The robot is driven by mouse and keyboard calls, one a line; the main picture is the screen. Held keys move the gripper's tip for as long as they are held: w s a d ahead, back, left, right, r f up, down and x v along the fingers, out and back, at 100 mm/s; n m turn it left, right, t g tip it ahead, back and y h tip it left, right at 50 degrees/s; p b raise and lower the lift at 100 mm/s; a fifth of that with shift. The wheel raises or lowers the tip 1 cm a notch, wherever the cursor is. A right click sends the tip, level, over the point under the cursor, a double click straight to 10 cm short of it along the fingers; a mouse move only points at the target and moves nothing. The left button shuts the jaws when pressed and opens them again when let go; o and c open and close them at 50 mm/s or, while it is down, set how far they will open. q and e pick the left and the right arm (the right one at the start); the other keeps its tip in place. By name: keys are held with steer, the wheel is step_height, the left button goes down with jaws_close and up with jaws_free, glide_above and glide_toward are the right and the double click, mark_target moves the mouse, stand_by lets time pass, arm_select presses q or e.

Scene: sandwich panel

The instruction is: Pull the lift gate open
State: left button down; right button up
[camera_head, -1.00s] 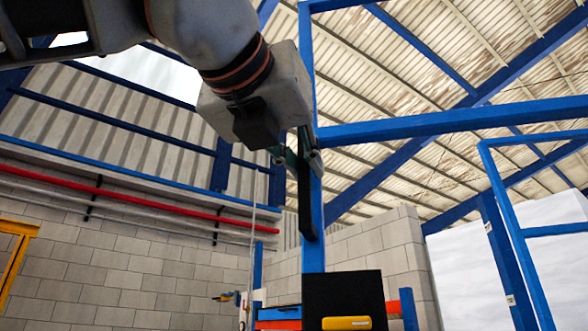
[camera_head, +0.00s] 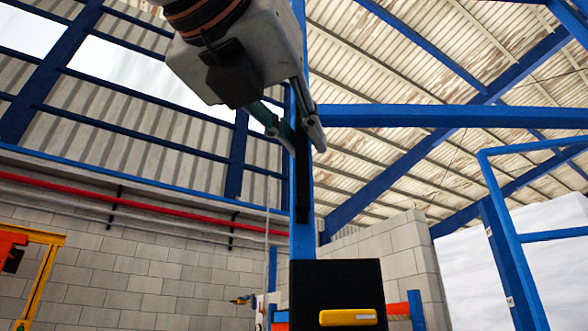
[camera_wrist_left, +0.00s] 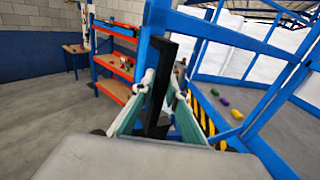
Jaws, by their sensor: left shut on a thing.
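My left gripper (camera_head: 299,137) comes in from the top of the head view and is shut on a long upright black handle (camera_head: 302,190). The handle stands against a blue post (camera_head: 303,243) of the lift gate's frame. In the left wrist view the black handle (camera_wrist_left: 160,88) stands between the two fingers (camera_wrist_left: 155,103), with its top bent over towards the blue frame (camera_wrist_left: 155,28). The gripper's body hides part of the handle. My right gripper is in neither view.
A black panel with a yellow bar (camera_head: 348,317) stands below the handle. A blue beam (camera_head: 450,115) runs right from the post. The wrist view shows an orange shelf rack (camera_wrist_left: 116,68), a wooden table (camera_wrist_left: 76,48), and small coloured things (camera_wrist_left: 237,114) on the floor beyond the frame.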

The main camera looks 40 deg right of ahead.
arm_select(q)
steer(key=shift+s+a, duration=0.2)
steer(key=shift+s, duration=0.05)
steer(key=c, duration=2.1)
jaws_free()
steer(key=shift+w, duration=0.1)
steer(key=shift+a, duration=0.15)
steer(key=v, duration=1.2)
